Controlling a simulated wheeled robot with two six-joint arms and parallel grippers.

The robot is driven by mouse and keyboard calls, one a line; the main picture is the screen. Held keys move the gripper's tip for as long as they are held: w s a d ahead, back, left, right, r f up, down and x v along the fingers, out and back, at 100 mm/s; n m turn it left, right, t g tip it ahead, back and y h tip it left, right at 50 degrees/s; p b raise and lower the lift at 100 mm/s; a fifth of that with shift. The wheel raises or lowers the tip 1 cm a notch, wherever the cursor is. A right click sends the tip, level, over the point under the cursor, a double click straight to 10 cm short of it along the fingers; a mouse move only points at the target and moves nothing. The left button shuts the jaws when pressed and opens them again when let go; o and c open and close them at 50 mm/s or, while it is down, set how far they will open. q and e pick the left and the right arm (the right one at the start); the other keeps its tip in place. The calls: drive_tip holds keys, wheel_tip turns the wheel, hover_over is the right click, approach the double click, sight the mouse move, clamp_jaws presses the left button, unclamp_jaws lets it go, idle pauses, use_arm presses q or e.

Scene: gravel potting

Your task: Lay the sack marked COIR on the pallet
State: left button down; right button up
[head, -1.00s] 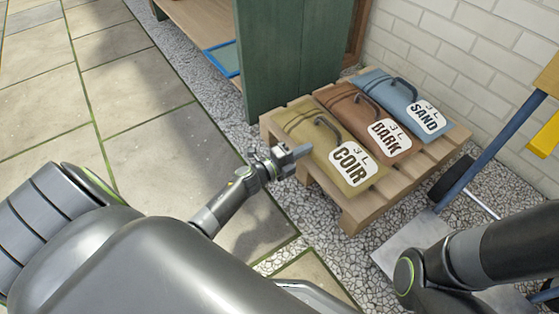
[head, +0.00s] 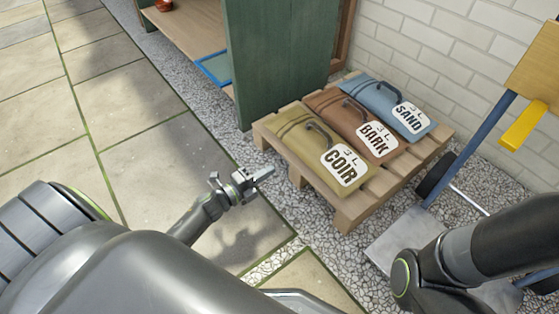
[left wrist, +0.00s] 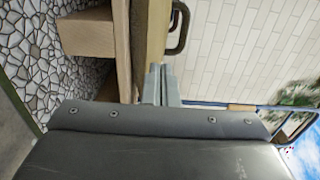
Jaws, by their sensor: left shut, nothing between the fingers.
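The olive-yellow COIR sack (head: 310,145) lies flat on the wooden pallet (head: 346,212), at the pallet's left end in the head view. It has a dark handle and a white label. My left gripper (head: 264,175) is shut and empty, in front of the pallet and apart from the sack. In the left wrist view its closed fingers (left wrist: 161,85) show near the pallet's edge, with a dark handle (left wrist: 180,30) beyond. My right arm comes in at the right of the head view, but its gripper is out of frame.
A brown BARK sack (head: 350,122) and a blue SAND sack (head: 392,107) lie beside COIR on the pallet. A green panel (head: 275,60) stands behind the pallet. A blue-framed hand truck (head: 470,150) stands at right. Paving at left is clear.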

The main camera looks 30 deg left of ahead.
use_arm(q)
drive_tip(key=v, duration=0.2)
drive_tip(key=shift+s+a, duration=0.1)
drive_tip(key=shift+s, duration=0.2)
